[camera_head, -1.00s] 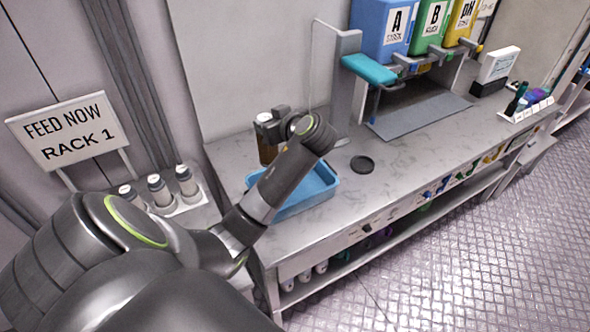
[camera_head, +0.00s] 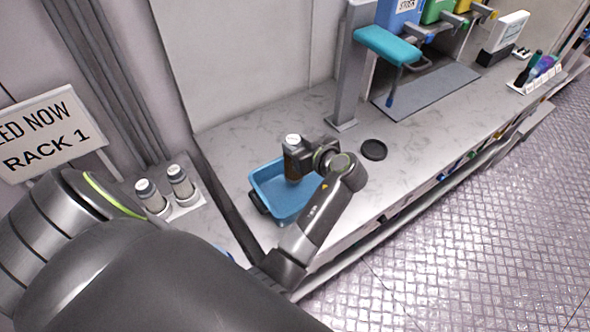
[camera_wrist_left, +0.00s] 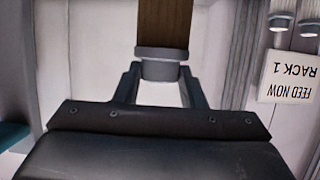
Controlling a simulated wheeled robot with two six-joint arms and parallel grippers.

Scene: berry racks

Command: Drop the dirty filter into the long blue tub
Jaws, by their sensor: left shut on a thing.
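My left gripper (camera_head: 297,160) is shut on the dirty filter (camera_head: 291,167), a brown cylinder with a pale cap on top. The filter is upright over the blue tub (camera_head: 262,185), near its far right side. I cannot tell whether its lower end touches the tub floor. The tub is a rectangular open tray on the counter; my wrist hides part of its right side. In the left wrist view the filter's brown body (camera_wrist_left: 165,20) and grey collar show between my left gripper's fingers (camera_wrist_left: 160,85). My right gripper is out of view.
A black round lid (camera_head: 373,149) lies on the counter right of the tub. A grey post (camera_head: 345,75) with a teal arm (camera_head: 387,46) stands behind it, beside a grey mat (camera_head: 426,90). Two capped bottles (camera_head: 180,183) and the rack sign (camera_head: 45,135) are at left.

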